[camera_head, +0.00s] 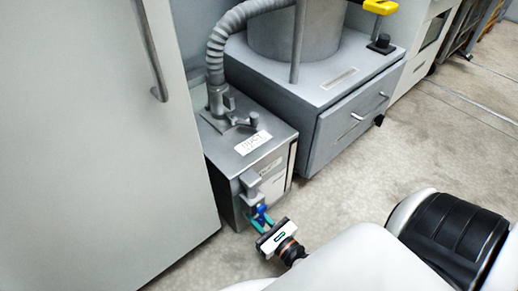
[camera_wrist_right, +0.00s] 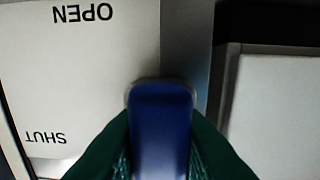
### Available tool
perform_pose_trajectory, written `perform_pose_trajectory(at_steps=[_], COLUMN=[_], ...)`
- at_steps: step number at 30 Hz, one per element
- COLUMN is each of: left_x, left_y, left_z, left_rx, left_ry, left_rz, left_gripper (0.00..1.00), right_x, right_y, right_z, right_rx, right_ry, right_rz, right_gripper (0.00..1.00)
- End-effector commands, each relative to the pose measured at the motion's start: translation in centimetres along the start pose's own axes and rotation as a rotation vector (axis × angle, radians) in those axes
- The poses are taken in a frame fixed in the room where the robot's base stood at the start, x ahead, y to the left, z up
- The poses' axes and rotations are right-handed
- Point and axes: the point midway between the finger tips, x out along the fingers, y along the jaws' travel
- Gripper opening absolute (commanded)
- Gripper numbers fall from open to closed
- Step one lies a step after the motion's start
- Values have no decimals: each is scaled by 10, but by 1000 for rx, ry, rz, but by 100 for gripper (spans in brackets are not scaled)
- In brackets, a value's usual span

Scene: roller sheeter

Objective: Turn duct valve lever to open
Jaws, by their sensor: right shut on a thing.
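The blue valve lever (camera_head: 261,212) is low on the front of the grey duct box (camera_head: 226,146), whose top bears a "DUCT" label. My right gripper (camera_head: 262,222) is at the lever, with its teal fingers on it. In the right wrist view the blue lever (camera_wrist_right: 161,130) fills the lower middle, with a dark green finger on each side, shut on it. A white plate (camera_wrist_right: 75,85) left of the lever reads OPEN at the top and SHUT at the lower left, both upside down. The lever's pivot is hidden. My left gripper is out of view.
A tall pale cabinet (camera_head: 95,130) stands close on the left of the duct box. A grey drawer unit (camera_head: 345,130) stands behind it to the right. A ribbed hose (camera_head: 218,45) rises from the box top. The floor (camera_head: 330,200) in front is clear.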

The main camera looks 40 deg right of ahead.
Motion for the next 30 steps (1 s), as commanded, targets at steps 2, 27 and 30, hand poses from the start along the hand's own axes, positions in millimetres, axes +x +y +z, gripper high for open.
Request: perform_pose_trajectory(at_steps=[2, 27, 30], left_x=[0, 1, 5], left_y=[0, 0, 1], left_z=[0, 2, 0], left_rx=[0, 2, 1], left_ry=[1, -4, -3], left_rz=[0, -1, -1], left_gripper=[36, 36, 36], right_x=[-1, 0, 0], right_y=[-1, 0, 5], right_z=[1, 0, -2], right_rx=[13, 3, -55], right_ry=[-4, -1, -2], right_rz=[0, 0, 0], right_gripper=[0, 43, 43])
